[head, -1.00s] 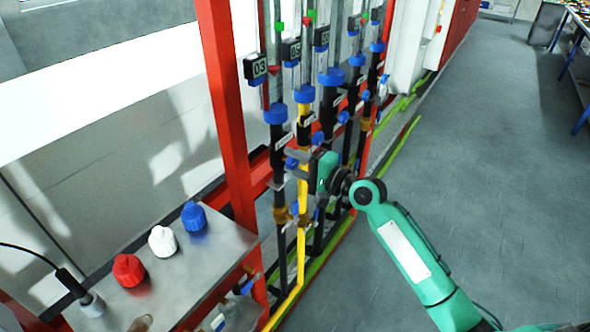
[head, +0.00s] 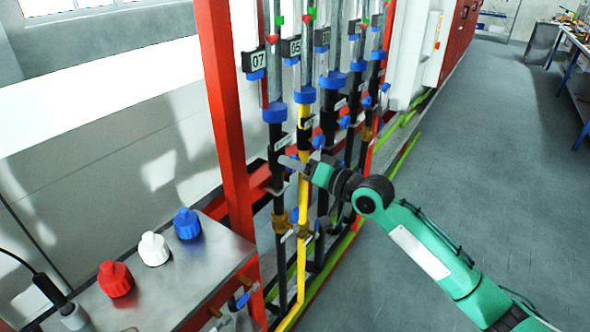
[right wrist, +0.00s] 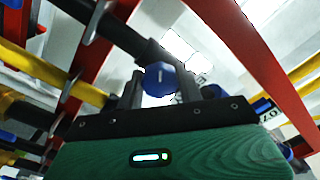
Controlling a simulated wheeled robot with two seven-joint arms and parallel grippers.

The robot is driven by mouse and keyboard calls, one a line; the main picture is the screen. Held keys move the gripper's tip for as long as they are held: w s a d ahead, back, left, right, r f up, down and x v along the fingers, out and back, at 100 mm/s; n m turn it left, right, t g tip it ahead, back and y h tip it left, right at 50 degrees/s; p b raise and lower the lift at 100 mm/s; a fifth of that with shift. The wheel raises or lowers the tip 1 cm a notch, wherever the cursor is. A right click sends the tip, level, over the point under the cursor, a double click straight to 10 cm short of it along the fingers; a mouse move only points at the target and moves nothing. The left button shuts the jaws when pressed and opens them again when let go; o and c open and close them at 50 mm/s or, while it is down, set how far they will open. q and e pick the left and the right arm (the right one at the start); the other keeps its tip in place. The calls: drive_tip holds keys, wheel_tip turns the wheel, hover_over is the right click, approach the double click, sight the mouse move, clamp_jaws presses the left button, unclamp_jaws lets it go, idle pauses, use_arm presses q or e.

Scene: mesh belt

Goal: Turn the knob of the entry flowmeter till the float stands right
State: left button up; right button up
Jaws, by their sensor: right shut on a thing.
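The nearest flowmeter (head: 264,90) is a clear tube with a black display reading 07 and a blue collar below. A red marker (head: 272,39) stands beside the tube just above the display, a little below a green marker (head: 279,20). I cannot make out the float itself. My right gripper (head: 288,163) is at the pipe below this flowmeter. In the right wrist view its fingers are closed on a blue knob (right wrist: 159,78), which the gripper largely hides in the head view. My left gripper is not in view.
Several similar flowmeters, the second reading 05 (head: 291,47), stand close behind with more blue knobs. A red post (head: 222,110) rises just left of the pipes. A metal shelf (head: 185,290) at lower left holds red, white and blue capped pieces.

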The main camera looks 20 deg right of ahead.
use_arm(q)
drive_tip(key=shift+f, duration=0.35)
use_arm(e)
drive_tip(key=shift+f+n, duration=0.2)
drive_tip(key=shift+n, duration=0.4)
drive_tip(key=o, duration=1)
drive_tip(key=shift+r, duration=0.1)
use_arm(q)
drive_tip(key=shift+b, duration=0.3)
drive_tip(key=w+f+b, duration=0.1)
drive_tip(key=b, duration=0.1)
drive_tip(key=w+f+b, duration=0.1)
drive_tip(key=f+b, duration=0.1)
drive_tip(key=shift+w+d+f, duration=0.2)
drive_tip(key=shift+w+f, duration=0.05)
use_arm(e)
drive_tip(key=v, duration=1.3)
drive_tip(key=shift+s+d, duration=0.2)
drive_tip(key=shift+s, duration=0.1)
